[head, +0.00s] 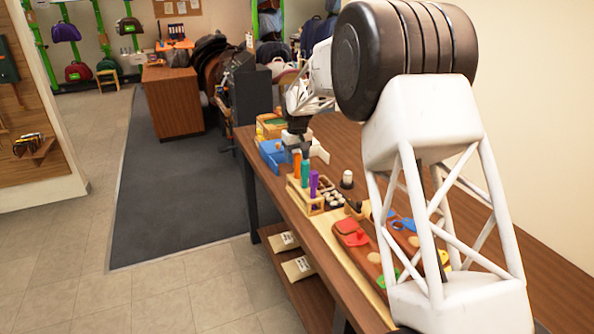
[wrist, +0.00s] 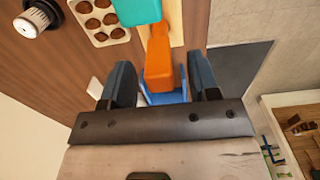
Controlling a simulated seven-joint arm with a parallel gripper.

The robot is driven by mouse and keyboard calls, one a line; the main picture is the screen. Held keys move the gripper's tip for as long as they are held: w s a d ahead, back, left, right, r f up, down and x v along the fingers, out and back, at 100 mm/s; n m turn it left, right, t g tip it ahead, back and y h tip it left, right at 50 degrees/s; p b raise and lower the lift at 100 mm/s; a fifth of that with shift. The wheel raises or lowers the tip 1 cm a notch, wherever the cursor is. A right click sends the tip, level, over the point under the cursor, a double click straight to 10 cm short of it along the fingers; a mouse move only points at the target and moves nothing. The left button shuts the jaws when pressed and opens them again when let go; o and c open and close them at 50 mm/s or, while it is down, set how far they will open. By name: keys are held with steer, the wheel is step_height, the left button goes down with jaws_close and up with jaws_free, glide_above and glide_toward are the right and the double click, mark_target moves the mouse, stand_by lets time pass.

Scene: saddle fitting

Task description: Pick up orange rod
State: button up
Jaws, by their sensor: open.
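An orange rod (head: 297,162) stands upright at the far end of a light wooden rack (head: 316,207), beside a teal rod (head: 305,173) and a purple rod (head: 314,185). My gripper (head: 297,146) is above the orange rod's end of the rack, pointing down. In the wrist view the orange rod (wrist: 158,68) lies between the two dark, spread fingers of my gripper (wrist: 160,72), with a gap on both sides. The teal rod (wrist: 135,10) is just beyond it at the top edge. The purple rod is not seen in the wrist view.
A blue bin (head: 271,155) stands just past the rack and shows behind the orange rod in the wrist view (wrist: 180,97). A muffin-like tray (wrist: 103,18) and a white-topped jar (wrist: 32,22) are close by. Coloured boards and pieces (head: 358,238) fill the near table.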

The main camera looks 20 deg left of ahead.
mark_target(297, 172)
steer(key=shift+f, duration=1.15)
steer(key=shift+c, duration=0.3)
jaws_close()
